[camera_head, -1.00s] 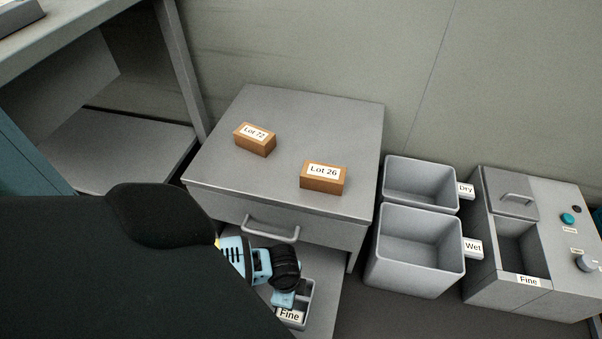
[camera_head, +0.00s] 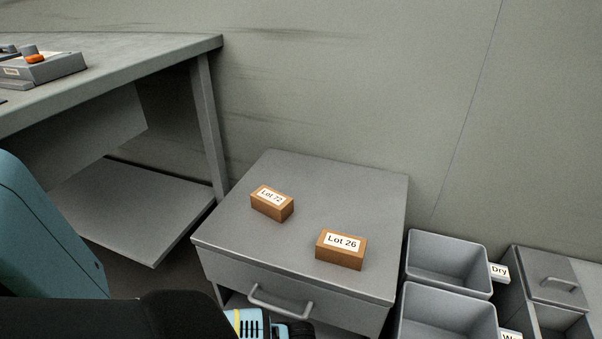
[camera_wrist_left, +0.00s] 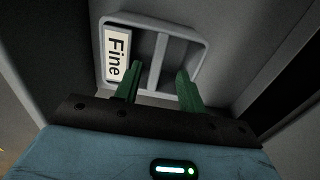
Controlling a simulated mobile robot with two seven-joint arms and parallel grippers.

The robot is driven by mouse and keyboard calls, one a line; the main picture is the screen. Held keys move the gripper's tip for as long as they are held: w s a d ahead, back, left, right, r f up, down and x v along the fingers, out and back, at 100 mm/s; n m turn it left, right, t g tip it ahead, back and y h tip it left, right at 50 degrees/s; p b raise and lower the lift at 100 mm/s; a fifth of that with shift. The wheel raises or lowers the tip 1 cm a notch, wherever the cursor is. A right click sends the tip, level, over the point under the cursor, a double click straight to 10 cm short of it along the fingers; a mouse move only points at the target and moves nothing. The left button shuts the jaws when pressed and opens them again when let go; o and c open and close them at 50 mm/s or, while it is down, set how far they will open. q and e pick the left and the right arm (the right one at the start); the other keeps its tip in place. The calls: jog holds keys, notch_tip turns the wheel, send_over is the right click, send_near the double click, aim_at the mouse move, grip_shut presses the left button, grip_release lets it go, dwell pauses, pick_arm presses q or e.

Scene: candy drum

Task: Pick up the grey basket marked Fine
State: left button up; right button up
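The grey basket (camera_wrist_left: 170,22) shows in the left wrist view, with a white label (camera_wrist_left: 117,53) reading Fine on one side and a bar (camera_wrist_left: 160,48) across its middle. My left gripper (camera_wrist_left: 159,68) is at the basket, its two green fingers apart on either side of the bar. I cannot tell whether the fingers touch it. In the head view the basket and the left fingertips are out of frame; only the light blue wrist shows at the bottom edge. My right gripper is not in view.
A grey cabinet (camera_head: 330,190) with a drawer handle (camera_head: 280,302) carries the Lot 72 block (camera_head: 272,204) and Lot 26 block (camera_head: 341,250). Grey bins marked Dry (camera_head: 447,265) and Wet (camera_head: 447,315) stand right of it. A workbench (camera_head: 120,70) stands at the left.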

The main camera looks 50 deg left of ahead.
pick_arm(q)
jog(key=f+b, duration=0.2)
jog(key=f, duration=0.1)
jog(key=f+b, duration=0.1)
jog(key=shift+d+f, duration=0.25)
jog(key=shift+f, duration=0.25)
jog(key=shift+c, duration=0.3)
jog(key=c, duration=0.5)
jog(key=shift+c, duration=1)
grip_shut()
